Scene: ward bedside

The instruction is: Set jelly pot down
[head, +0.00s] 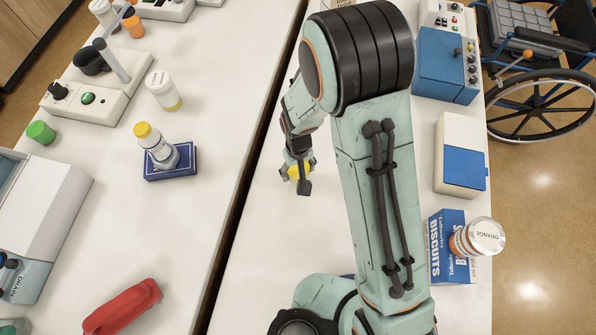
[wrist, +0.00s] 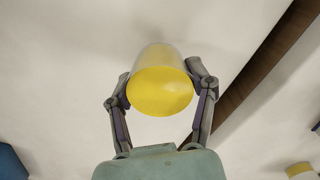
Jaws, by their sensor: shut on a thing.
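The jelly pot (wrist: 160,92) is a small pot with a yellow face and a paler, translucent body. My gripper (wrist: 160,86) is shut on it, with one finger on each side in the wrist view. In the head view my gripper (head: 300,178) hangs over the right-hand white table (head: 262,235), near the gap between the tables. The yellow of the pot (head: 297,172) shows partly behind the fingers there. I cannot tell whether the pot touches the table.
A blue biscuits box (head: 438,262) with an orange-labelled jar (head: 478,238), a white-and-blue box (head: 461,155) and a blue device (head: 440,62) line the right edge. A dark gap (head: 235,200) divides the tables. The table around my gripper is clear.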

